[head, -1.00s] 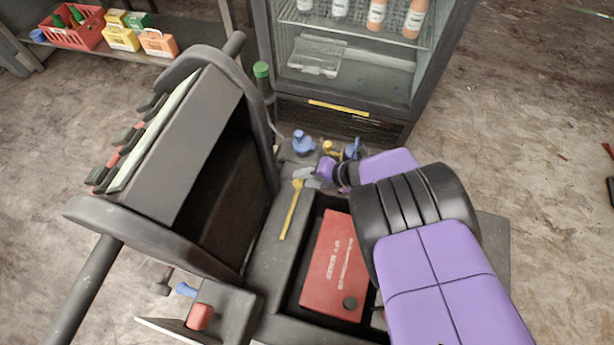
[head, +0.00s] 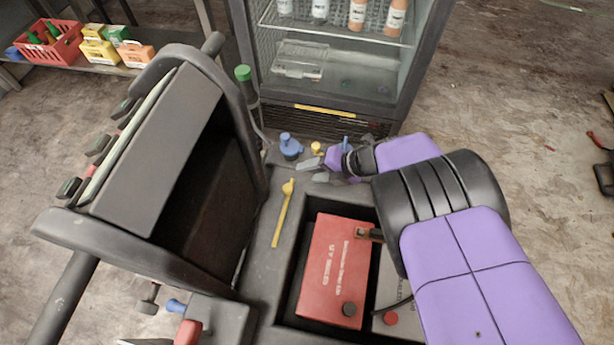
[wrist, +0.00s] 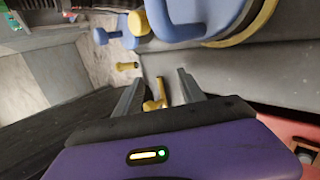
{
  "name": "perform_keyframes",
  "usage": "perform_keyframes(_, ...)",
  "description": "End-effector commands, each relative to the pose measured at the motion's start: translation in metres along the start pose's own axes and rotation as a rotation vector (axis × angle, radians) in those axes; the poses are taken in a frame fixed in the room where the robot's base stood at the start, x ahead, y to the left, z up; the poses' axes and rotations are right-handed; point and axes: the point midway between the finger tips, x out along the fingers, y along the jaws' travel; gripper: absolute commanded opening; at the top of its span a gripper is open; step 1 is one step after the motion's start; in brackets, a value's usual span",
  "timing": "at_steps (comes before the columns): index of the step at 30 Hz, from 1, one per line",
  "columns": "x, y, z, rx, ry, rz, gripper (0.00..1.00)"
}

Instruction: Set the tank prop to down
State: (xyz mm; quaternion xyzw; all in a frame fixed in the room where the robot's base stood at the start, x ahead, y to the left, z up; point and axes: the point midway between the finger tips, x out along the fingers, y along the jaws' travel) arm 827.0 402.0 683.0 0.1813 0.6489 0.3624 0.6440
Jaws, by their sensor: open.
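The tank prop appears to be the yellow rod with a rounded head (head: 283,212), beside the open compartment in the head view. I cannot tell whether it leans or lies flat. The dark tank (head: 165,140) is tilted up to its left. My gripper (head: 311,171) is open, just beyond and right of the rod's head. In the wrist view, a yellow piece (wrist: 155,103) shows between the spread fingers (wrist: 160,84), apparently the prop. No contact is visible, and its lower part is hidden by my gripper body.
The open compartment holds a red battery box (head: 335,265). Blue (head: 290,147) and yellow (head: 316,148) fittings stand close beyond my gripper. A glass-door fridge (head: 330,70) is behind. A shelf with a red crate (head: 52,42) is at the far left.

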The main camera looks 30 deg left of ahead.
Motion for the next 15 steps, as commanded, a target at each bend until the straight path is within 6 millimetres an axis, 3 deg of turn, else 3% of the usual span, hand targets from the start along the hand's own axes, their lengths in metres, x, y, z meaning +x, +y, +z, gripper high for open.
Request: perform_keyframes(15,-0.016,-0.016,0.025,0.001,-0.003,0.0,0.47)
